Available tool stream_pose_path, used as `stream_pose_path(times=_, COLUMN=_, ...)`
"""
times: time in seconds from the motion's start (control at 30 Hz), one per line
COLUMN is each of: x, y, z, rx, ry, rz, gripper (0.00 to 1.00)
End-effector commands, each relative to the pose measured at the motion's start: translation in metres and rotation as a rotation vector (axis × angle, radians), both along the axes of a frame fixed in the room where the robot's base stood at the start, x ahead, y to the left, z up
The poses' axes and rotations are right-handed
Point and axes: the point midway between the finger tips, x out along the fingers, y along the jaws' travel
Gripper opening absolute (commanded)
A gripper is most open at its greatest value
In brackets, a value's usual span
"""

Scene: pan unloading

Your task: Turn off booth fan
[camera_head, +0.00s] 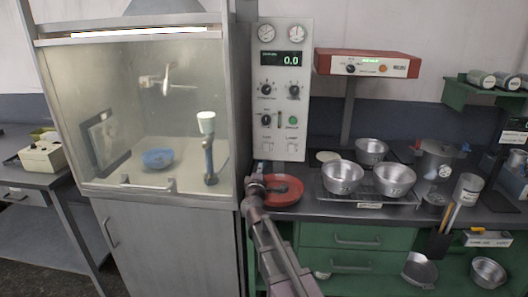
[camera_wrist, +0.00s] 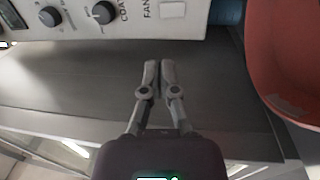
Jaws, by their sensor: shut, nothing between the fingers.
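The control panel (camera_head: 281,100) stands upright beside the glass-fronted booth (camera_head: 140,110). It carries gauges, a display reading 0.0, knobs and a green button. Low on it are two pale rocker switches; the left one is the fan switch (camera_head: 267,148). In the wrist view the white fan switch (camera_wrist: 172,9) shows at the top edge beside the word FAN, partly cut off. I cannot tell which way it is set. My gripper (camera_head: 257,173) is below the panel, just left of a red round dish. In the wrist view my gripper (camera_wrist: 160,66) is shut and empty, over the grey counter, apart from the switch.
The red dish (camera_head: 291,191) is close on the right. Metal bowls (camera_head: 343,177) stand on a tray further right, under a red-topped unit (camera_head: 367,64). The booth's front frame is close on the left. The counter (camera_wrist: 90,85) below the panel is clear in the wrist view.

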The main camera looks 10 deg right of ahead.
Motion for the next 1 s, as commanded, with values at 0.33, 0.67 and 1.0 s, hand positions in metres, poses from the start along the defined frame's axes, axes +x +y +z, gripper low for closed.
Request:
stream_pose_path(times=0.33, x=0.001, y=0.002, z=0.000, rx=-0.007, ry=0.000, rz=0.006, gripper=0.00)
stream_pose_path(times=0.67, x=0.011, y=-0.001, z=0.002, rx=-0.007, ry=0.000, rz=0.005, gripper=0.00)
stream_pose_path(times=1.0, x=0.053, y=-0.011, z=0.008, rx=-0.007, ry=0.000, rz=0.004, gripper=0.00)
